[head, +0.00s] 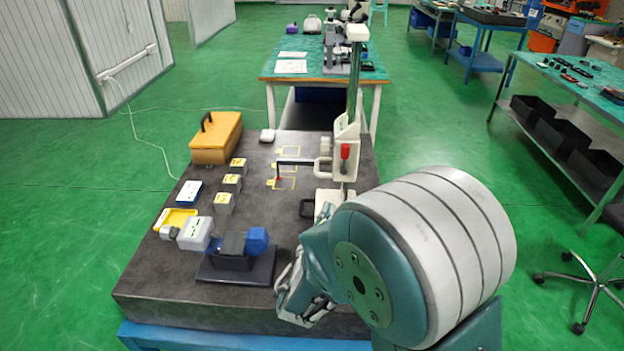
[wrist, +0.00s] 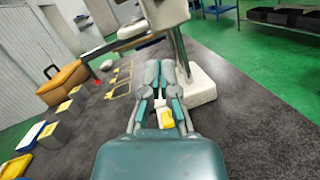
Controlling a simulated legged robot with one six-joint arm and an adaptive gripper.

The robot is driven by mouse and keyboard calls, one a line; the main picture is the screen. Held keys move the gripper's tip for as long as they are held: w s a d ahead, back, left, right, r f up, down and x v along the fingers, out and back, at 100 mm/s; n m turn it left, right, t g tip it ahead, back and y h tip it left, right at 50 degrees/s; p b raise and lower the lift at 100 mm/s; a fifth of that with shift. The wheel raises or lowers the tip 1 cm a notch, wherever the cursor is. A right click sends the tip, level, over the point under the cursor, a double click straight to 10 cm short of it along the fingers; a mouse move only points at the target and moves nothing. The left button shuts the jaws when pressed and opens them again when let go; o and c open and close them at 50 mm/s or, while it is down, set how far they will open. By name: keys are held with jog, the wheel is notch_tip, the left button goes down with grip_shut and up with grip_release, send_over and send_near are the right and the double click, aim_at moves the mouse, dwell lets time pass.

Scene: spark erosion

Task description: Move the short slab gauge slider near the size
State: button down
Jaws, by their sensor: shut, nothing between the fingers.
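A white gauge slider (head: 345,155) with a red handle sits on a tall upright column (head: 355,85) that rises from a white base (head: 325,205). A dark horizontal arm (head: 295,162) reaches left from the slider, with a red tip low over the yellow outlines. In the wrist view the slider (wrist: 165,14) is at the top, above and beyond my fingers, and the base (wrist: 202,88) is right of the fingertips. My gripper (wrist: 167,66) is shut and empty, apart from the slider. In the head view my arm partly hides the base.
Three grey blocks with yellow tops (head: 232,183) stand left of several yellow outlines (head: 283,168). A yellow case (head: 216,138) is at the back left. Dark slab surface (head: 160,280) is free at front left.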

jog(key=w+a+n+y, duration=0.2)
jog(key=w+a+y, duration=0.1)
jog(key=w, duration=0.6)
jog(key=shift+w+r+n+t, duration=0.35)
jog(key=shift+r+n+t, duration=0.05)
jog(key=shift+r, duration=0.05)
jog(key=shift+d+r, duration=0.1)
jog(key=shift+r, duration=0.45)
